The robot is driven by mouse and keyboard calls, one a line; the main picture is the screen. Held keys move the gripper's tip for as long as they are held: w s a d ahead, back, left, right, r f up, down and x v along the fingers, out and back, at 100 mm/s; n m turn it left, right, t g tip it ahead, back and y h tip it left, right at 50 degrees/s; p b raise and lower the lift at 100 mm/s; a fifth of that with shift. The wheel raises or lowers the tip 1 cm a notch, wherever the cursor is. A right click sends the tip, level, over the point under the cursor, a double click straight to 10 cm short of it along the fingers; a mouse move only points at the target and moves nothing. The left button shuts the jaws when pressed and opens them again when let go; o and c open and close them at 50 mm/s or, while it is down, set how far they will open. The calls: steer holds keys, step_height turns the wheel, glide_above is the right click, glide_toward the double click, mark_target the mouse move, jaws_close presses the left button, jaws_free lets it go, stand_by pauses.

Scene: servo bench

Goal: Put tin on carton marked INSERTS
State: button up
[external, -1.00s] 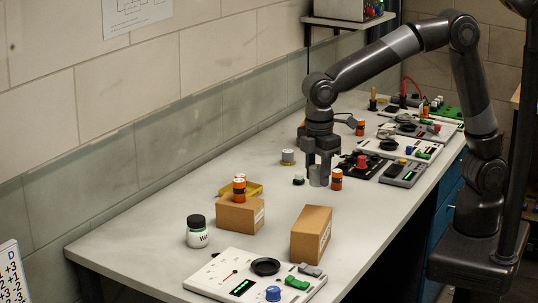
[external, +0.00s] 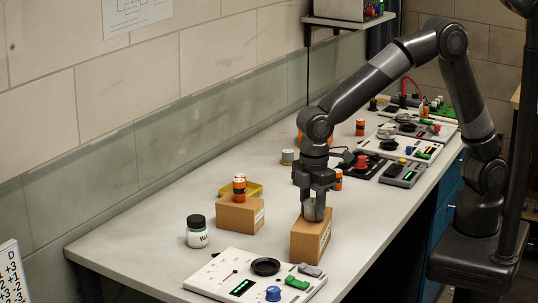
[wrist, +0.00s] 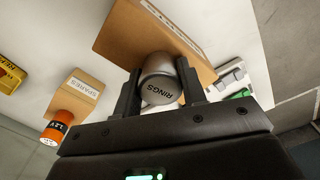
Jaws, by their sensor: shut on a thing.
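My gripper (external: 314,203) is shut on a grey tin (external: 314,212). In the wrist view the tin (wrist: 159,70) sits between the two fingers, and its end face reads RINGS. A brown carton (external: 310,243) stands upright directly below the tin in the external view. The tin is at or just above the carton's top; I cannot tell whether they touch. The same carton shows behind the tin in the wrist view (wrist: 125,35), with a white label too oblique to read. A second, lower brown carton (external: 238,218) stands to the left; its label reads SPARES in the wrist view (wrist: 78,88).
A white control panel (external: 250,277) lies in front of the cartons. More panels and batteries fill the far bench.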

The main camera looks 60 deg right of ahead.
mark_target(313, 200)
steer(key=o, duration=1)
steer(key=shift+f, duration=0.1)
step_height(313, 200, up, 12)
steer(key=d+r+m+t+y, duration=0.1)
steer(key=d+r+m, duration=0.2)
steer(key=d, duration=0.7)
steer(key=d+r+m+t, duration=0.1)
steer(key=d+r+m, duration=0.1)
steer(key=d, duration=0.9)
steer(key=s+d+f+m+t, duration=0.1)
steer(key=s+d+m, duration=0.3)
steer(key=d, duration=0.5)
steer(key=s+d+f+m+t+h, duration=0.1)
steer(key=s+d+f+m+t, duration=0.1)
steer(key=s+d+m, duration=0.2)
steer(key=s+d, duration=0.3)
steer(key=d, duration=0.3)
steer(key=shift+f+t, duration=0.2)
steer(key=shift+t, duration=0.1)
